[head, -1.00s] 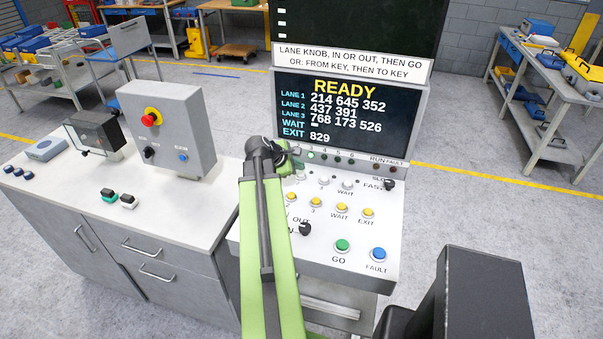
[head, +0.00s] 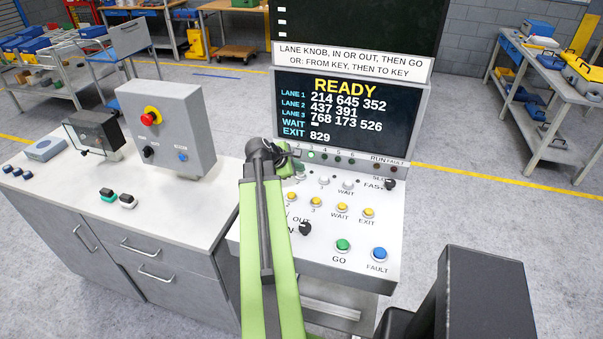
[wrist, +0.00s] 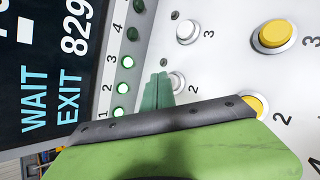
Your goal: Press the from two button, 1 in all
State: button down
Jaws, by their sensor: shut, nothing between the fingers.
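The white button numbered 2 (wrist: 178,80) is on the sloped panel (wrist: 215,70), partly hidden by my gripper in the wrist view. My gripper (wrist: 161,76) is shut and empty, its dark green fingertips right beside that button. Whether they touch it I cannot tell. In the head view my gripper (head: 299,168) is over the upper left of the panel. The white button 3 (wrist: 188,32) is clear of the fingers. The yellow button 2 (wrist: 256,103) is partly covered by my wrist. The screen (head: 345,115) reads READY.
More yellow buttons (head: 342,208), a black knob (head: 305,229), a green GO button (head: 342,245) and a blue FAULT button (head: 379,254) are lower on the panel. Small lamps (wrist: 125,62) line the screen's lower edge. A grey control box (head: 178,130) stands on the left cabinet.

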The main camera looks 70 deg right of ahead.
aim_at(299, 174)
jog(key=shift+f+b, duration=0.4)
jog(key=shift+f, duration=0.05)
jog(key=shift+r, duration=0.15)
dwell(0.4)
jog(key=shift+r+p, duration=0.8)
jog(key=shift+p, duration=0.15)
notch_tip(299, 174, up, 5)
jog(key=p, duration=0.5)
jog(key=shift+r, duration=0.1)
